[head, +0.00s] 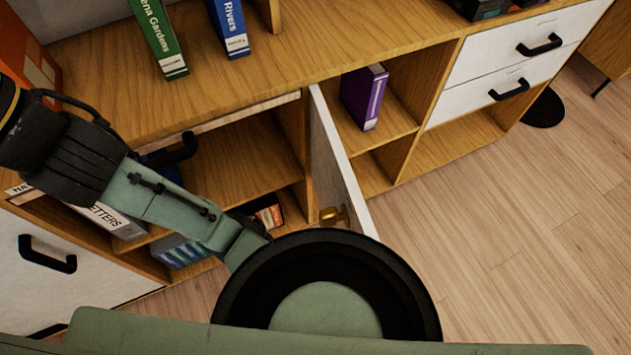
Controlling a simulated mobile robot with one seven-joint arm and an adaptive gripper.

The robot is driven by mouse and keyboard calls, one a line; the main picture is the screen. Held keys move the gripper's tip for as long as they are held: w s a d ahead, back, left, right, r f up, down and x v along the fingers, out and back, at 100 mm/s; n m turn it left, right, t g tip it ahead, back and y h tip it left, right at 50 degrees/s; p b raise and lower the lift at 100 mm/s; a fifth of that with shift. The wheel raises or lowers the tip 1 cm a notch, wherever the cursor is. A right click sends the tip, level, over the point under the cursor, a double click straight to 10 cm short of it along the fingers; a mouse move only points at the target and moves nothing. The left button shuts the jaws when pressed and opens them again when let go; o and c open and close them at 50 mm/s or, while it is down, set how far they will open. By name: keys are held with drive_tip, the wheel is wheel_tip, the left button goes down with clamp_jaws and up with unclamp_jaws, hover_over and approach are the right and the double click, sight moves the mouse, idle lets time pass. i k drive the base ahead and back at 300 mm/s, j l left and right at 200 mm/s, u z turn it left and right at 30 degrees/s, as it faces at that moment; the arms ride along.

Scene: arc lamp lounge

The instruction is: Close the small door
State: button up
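The small door (338,155) is a white panel with a thin pale edge. It stands swung open from the wooden cabinet, seen nearly edge-on, and sticks out toward me over the floor. A brass-coloured knob (334,215) shows low on its left face. The door's lower end is hidden behind my arm's round black and green base part. The open compartment (235,155) lies to the left of the door, with a wooden shelf inside. My arm reaches to the upper left, away from the door. My gripper is out of the picture, so its opening cannot be seen.
Right of the door are open shelves with a purple book (364,97) and white drawers (510,68) with black handles. Green (160,40) and blue (229,25) books stand on the cabinet top. The wooden floor (500,230) at right is clear.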

sight(337, 184)
drive_tip(key=k+z, duration=0.2)
drive_tip(key=k, duration=0.95)
